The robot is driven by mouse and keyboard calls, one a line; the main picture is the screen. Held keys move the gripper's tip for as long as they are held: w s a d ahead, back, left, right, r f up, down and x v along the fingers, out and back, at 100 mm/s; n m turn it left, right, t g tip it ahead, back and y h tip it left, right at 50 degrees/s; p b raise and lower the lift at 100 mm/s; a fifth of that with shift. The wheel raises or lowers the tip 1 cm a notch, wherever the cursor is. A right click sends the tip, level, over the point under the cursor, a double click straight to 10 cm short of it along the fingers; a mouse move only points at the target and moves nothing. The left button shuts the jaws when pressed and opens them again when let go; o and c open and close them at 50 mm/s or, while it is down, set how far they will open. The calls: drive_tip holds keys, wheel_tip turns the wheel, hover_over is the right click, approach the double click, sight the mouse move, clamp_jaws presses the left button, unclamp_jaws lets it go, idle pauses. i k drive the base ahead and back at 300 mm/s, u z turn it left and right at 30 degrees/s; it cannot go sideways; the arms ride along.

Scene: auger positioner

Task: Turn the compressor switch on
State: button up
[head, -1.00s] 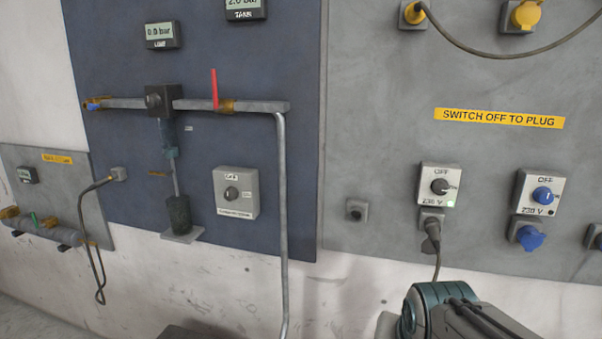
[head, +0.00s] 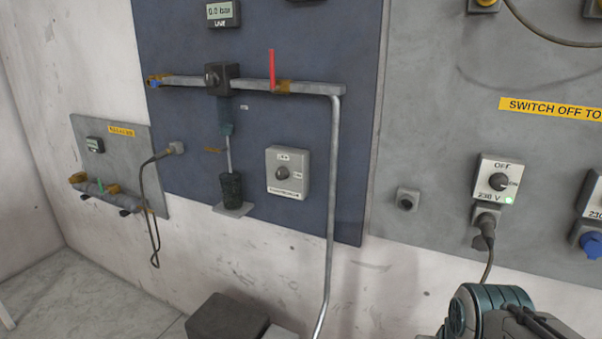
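The compressor switch (head: 288,173) is a light grey box with a dark round knob, mounted on the blue panel in the head view. My gripper is not in view. Only a teal and grey part of my arm shows at the bottom right, well below and to the right of the switch, and nothing touches the box.
A vertical grey pipe (head: 333,200) runs just right of the box. A dark block (head: 228,318) stands low in front of the wall. A 230 V switch (head: 500,180) with a plugged-in cable is on the grey panel. A red lever (head: 272,68) stands above the box.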

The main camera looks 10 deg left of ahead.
sight(282, 172)
drive_tip(key=u, duration=0.45)
drive_tip(key=k, duration=0.6)
drive_tip(key=u, duration=0.8)
drive_tip(key=i, duration=1.15)
drive_tip(key=z, duration=1)
drive_tip(key=i, duration=0.4)
drive_tip(key=z, duration=0.5)
